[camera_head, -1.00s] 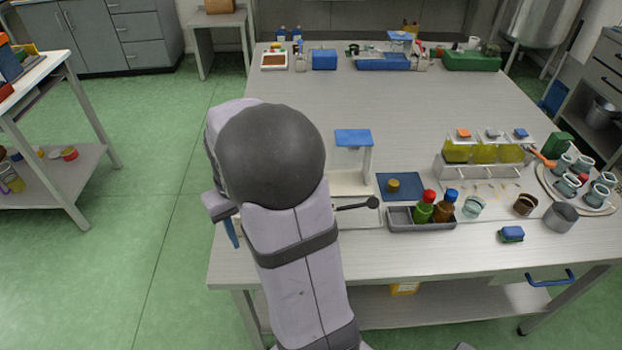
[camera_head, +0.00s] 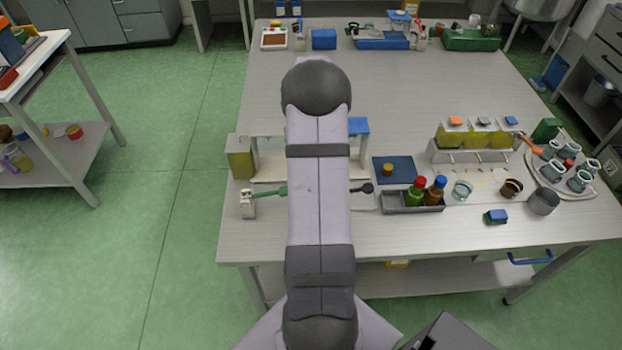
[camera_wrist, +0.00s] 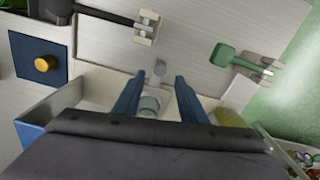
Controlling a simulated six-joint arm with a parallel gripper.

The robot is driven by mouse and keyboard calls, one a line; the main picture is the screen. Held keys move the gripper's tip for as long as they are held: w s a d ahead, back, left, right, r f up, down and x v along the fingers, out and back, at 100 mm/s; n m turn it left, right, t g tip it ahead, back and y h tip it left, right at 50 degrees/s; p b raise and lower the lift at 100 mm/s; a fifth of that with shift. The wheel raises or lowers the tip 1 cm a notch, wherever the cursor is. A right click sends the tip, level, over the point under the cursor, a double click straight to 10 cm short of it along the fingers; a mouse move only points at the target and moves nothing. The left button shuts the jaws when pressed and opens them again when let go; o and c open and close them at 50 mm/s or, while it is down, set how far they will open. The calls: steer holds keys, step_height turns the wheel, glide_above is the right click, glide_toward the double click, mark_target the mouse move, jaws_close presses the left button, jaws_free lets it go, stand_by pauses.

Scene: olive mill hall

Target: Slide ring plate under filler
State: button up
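My gripper (camera_wrist: 158,92) shows two blue fingers, apart, in the wrist view; in the head view my arm hides it. A round grey-white piece (camera_wrist: 150,106) shows between the fingers, with a small pale stub (camera_wrist: 160,68) beyond it. Neither appears gripped. The fingers are over a pale stand with a blue top (camera_head: 358,126) on a post, its blue part also at lower left in the wrist view (camera_wrist: 35,133). I cannot tell for sure which part is the ring plate or the filler. My arm covers the stand's middle in the head view.
A black-knobbed lever (camera_head: 363,188), blue mat (camera_head: 380,178) with brass cylinder (camera_head: 388,169) and bottle tray (camera_head: 410,206) lie right.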

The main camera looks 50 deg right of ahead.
steer(key=shift+f+p, duration=0.75)
steer(key=shift+f, duration=2.25)
jaws_close()
